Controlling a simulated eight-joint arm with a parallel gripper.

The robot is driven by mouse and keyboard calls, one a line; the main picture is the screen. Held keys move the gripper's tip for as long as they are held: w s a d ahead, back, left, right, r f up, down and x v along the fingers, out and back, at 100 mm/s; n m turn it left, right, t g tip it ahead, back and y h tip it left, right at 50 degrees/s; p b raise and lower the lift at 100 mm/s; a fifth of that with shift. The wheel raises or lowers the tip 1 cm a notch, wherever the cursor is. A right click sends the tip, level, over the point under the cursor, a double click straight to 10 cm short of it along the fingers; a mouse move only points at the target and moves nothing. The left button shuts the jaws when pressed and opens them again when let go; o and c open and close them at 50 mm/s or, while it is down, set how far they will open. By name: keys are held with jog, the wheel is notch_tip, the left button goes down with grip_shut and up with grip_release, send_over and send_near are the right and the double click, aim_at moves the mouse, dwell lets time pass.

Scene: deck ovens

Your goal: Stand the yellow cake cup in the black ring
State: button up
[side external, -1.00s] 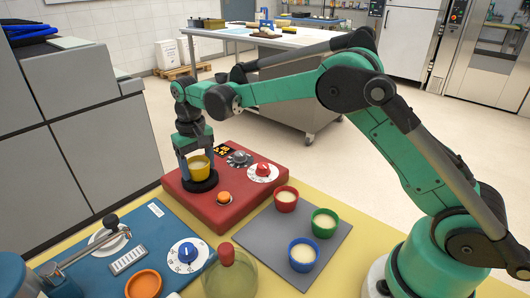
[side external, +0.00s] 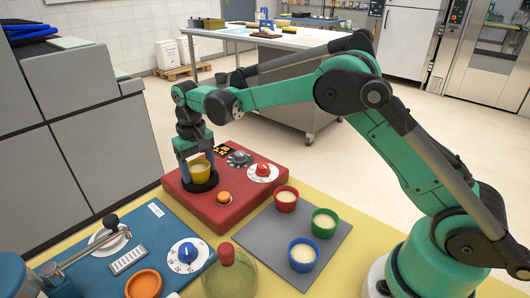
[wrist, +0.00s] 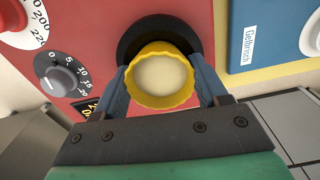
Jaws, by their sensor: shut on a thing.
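The yellow cake cup (side external: 201,174) with pale filling is upright between the two fingers of my gripper (side external: 198,172), which is shut on its sides. The black ring (side external: 203,189) lies on the red panel, directly under and around the cup's lower part in the side view. In the wrist view, the yellow cup (wrist: 162,80) covers the near part of the black ring (wrist: 150,32), and the ring's far part shows beyond it. The cup's base is hidden, so I cannot tell whether it touches the panel.
The red panel (side external: 222,212) also carries an orange button (side external: 224,198), a red knob (side external: 263,170) and a dark dial (side external: 239,158). A grey mat (side external: 268,238) beside it holds red, green and blue cups. A blue panel (side external: 150,250) stands to the left.

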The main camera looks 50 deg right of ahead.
jog(key=shift+f, duration=0.1)
jog(key=o, duration=1)
notch_tip(320, 180, up, 11)
dwell(0.3)
jog(key=s+d+r+t, duration=0.3)
jog(key=s+r+t, duration=0.1)
jog(key=s, duration=0.5)
jog(key=s+d+f+n+t, duration=0.1)
jog(key=s+f+t, duration=0.2)
jog(key=s+f, duration=0.3)
jog(key=s, duration=0.4)
jog(key=shift+f, duration=0.2)
